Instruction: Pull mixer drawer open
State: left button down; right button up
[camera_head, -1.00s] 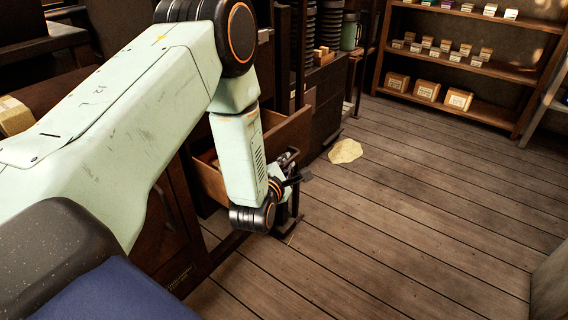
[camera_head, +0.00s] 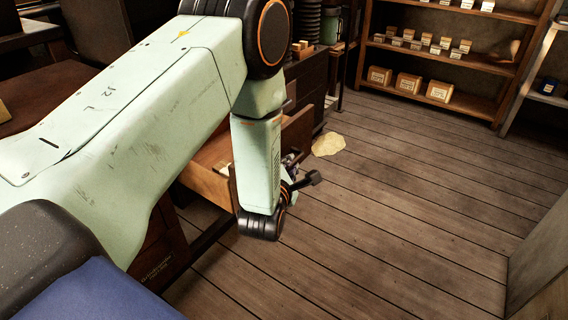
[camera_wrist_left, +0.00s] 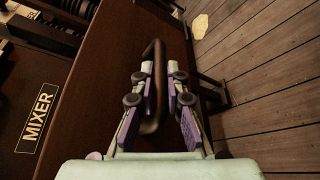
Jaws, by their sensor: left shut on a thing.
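The mixer drawer (camera_head: 205,180) is a brown wooden drawer standing out from the dark machine, partly behind my left arm in the head view. In the left wrist view its front panel (camera_wrist_left: 105,75) fills the middle, with a dark curved bar handle (camera_wrist_left: 157,55). My left gripper (camera_wrist_left: 167,90) is shut on the handle, its purple-padded fingers on either side of the bar. In the head view the left gripper (camera_head: 292,172) shows small at the drawer front, largely hidden by my wrist. A "MIXER" label (camera_wrist_left: 37,118) is on the dark body at left. My right gripper is not in view.
Plank floor (camera_head: 400,200) is open to the right of the drawer. A pale yellow patch (camera_head: 328,145) lies on the floor beyond it. A wooden shelf (camera_head: 445,65) with several boxes stands at the back. A grey block edge (camera_head: 540,275) is at lower right.

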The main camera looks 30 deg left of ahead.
pick_arm(q)
jog(key=shift+s+d, duration=0.1)
jog(key=shift+d, duration=1.25)
jog(key=c, duration=1.7)
grip_release()
jog(key=shift+o, duration=0.2)
jog(key=v, duration=0.7)
jog(key=shift+s, duration=0.25)
jog(key=shift+s+d, duration=0.1)
